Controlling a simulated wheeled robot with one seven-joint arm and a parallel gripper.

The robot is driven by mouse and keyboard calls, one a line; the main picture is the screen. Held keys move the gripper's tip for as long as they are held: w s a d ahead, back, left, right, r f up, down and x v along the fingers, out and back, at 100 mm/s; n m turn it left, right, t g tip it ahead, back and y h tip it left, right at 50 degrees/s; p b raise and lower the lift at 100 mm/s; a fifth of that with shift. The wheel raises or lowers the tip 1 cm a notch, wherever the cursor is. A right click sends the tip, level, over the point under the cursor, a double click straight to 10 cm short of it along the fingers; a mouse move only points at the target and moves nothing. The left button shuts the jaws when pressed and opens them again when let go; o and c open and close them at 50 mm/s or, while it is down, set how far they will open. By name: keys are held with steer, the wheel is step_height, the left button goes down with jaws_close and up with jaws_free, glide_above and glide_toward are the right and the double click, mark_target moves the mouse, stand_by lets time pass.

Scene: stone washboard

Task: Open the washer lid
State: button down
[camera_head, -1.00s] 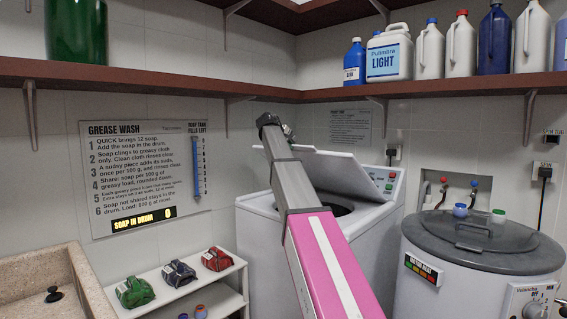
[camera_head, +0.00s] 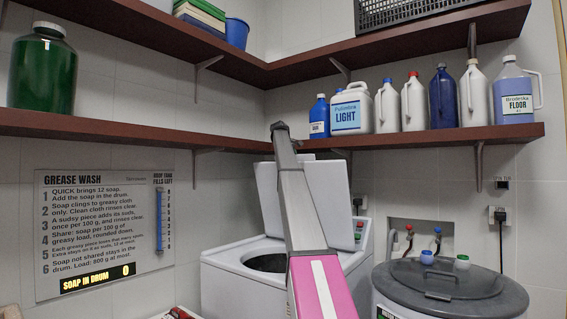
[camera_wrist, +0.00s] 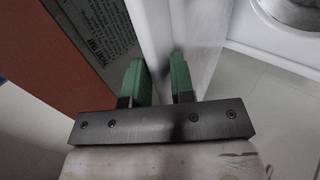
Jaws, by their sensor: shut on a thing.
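The white top-loading washer (camera_head: 233,277) stands in the corner. Its lid (camera_head: 329,196) is raised, close to upright, and the dark round drum opening (camera_head: 268,262) shows below it. My arm reaches up across the lid in the head view, with its end at the lid's top edge. In the wrist view my gripper (camera_wrist: 158,80) has green fingers on both sides of the white lid (camera_wrist: 163,35) edge and is shut on it. The fingertips are hidden in the head view.
A brown shelf (camera_head: 440,140) with bottles and jugs runs above the washer, near my arm's end. A round grey-lidded tub (camera_head: 450,285) stands to the right. A sign (camera_head: 105,225) hangs on the left wall.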

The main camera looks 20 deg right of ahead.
steer(key=shift+w+d+r, duration=0.1)
steer(key=shift+w+d, duration=0.35)
steer(key=shift+d, duration=0.15)
steer(key=shift+w+d+r, duration=0.1)
steer(key=shift+w+d, duration=0.3)
steer(key=shift+d, duration=0.2)
steer(key=c, duration=1.2)
jaws_free()
steer(key=shift+f, duration=0.1)
steer(key=shift+o, duration=0.2)
steer(key=v, duration=1.1)
